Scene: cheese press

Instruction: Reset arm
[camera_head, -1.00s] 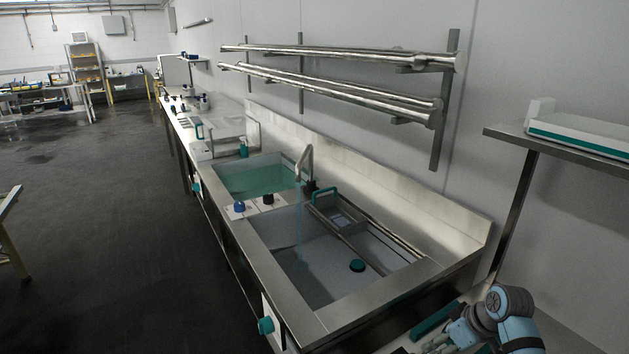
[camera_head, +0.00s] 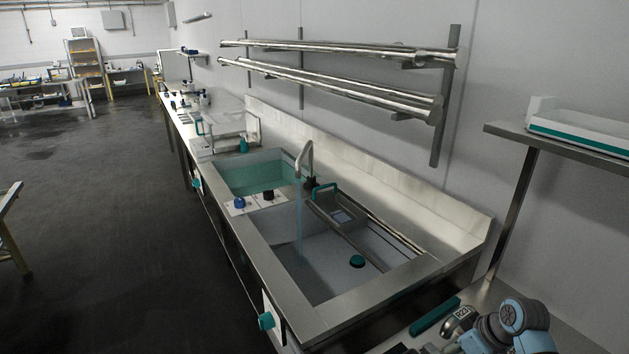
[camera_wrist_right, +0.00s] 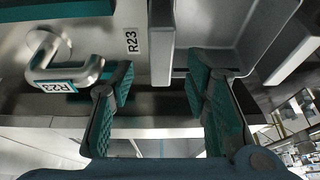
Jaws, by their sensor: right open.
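My right arm comes in at the bottom right of the head view, beyond the sink's near end; its fingers are not clear there. In the head view an R23-labelled metal piece (camera_head: 461,313) shows beside my arm. My left gripper is not in view.
A steel double sink (camera_head: 316,322) has a running tap (camera_head: 305,155). A teal bar (camera_head: 435,315) lies near its corner. A wall shelf (camera_head: 560,142) holds a white and teal tray (camera_head: 580,133). A grey bin (camera_wrist_right: 240,40) is ahead of the gripper.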

